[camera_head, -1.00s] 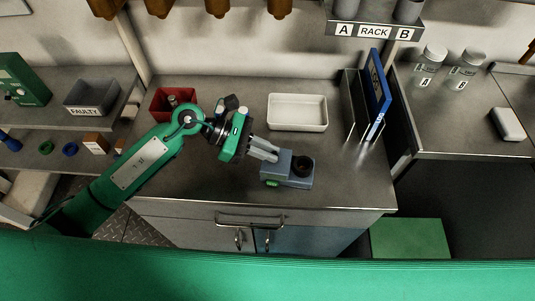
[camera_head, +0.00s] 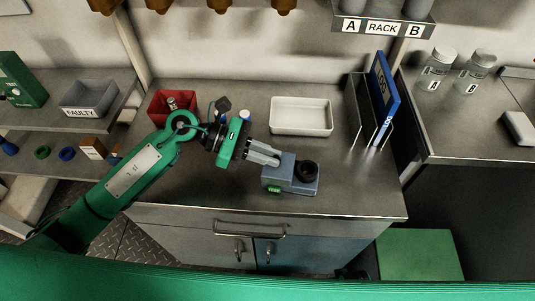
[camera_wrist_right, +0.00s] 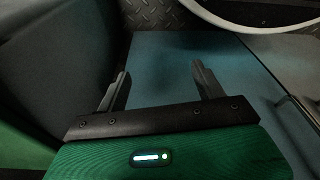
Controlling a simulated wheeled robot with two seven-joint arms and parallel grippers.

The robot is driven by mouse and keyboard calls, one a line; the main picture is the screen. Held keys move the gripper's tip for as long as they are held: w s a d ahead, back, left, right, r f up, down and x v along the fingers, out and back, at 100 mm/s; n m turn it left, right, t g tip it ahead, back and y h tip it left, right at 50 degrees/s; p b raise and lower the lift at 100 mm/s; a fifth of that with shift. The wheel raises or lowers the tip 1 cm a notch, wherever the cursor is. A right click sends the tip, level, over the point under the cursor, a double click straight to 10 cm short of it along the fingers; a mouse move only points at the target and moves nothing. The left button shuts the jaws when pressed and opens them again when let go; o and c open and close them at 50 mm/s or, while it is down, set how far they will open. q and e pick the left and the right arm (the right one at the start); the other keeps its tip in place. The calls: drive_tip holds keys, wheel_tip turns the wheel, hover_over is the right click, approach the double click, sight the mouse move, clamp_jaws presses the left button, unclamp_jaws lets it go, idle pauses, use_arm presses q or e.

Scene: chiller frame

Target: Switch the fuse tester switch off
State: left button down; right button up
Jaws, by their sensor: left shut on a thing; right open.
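The fuse tester (camera_head: 304,186) is a blue-grey box on the metal counter, with a round black socket on its right part. A small green panel (camera_head: 274,189) shows on its front. My left gripper (camera_head: 275,160) reaches in from the left, its grey fingers shut at the top left of the tester. The switch is hidden by the fingers, so its position cannot be told. My right gripper (camera_wrist_right: 160,72) is open and empty in the right wrist view, in front of a blue cabinet door (camera_wrist_right: 185,60).
A red bin (camera_head: 160,109) and a white tray (camera_head: 301,117) stand behind on the counter (camera_head: 350,190). A rack with a blue LOG binder (camera_head: 383,95) is at the right. A grey FAULTY bin (camera_head: 88,98) is on the left shelf. The counter's front right is clear.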

use_arm(q)
drive_tip(key=c, duration=1.4)
unclamp_jaws()
drive_tip(key=shift+c, duration=0.2)
drive_tip(key=shift+w+a+r, duration=0.1)
drive_tip(key=shift+a, duration=0.4)
drive_tip(key=b+v, duration=0.2)
drive_tip(key=v, duration=1)
drive_tip(key=shift+a, duration=0.4)
use_arm(e)
wheel_tip(320, 180, up, 7)
drive_tip(key=w, duration=0.1)
drive_tip(key=shift+w+a+f, duration=0.2)
drive_tip(key=shift+w+a, duration=0.05)
drive_tip(key=shift+a, duration=0.1)
use_arm(q)
drive_tip(key=shift+r, duration=0.2)
use_arm(e)
drive_tip(key=shift+f, duration=0.1)
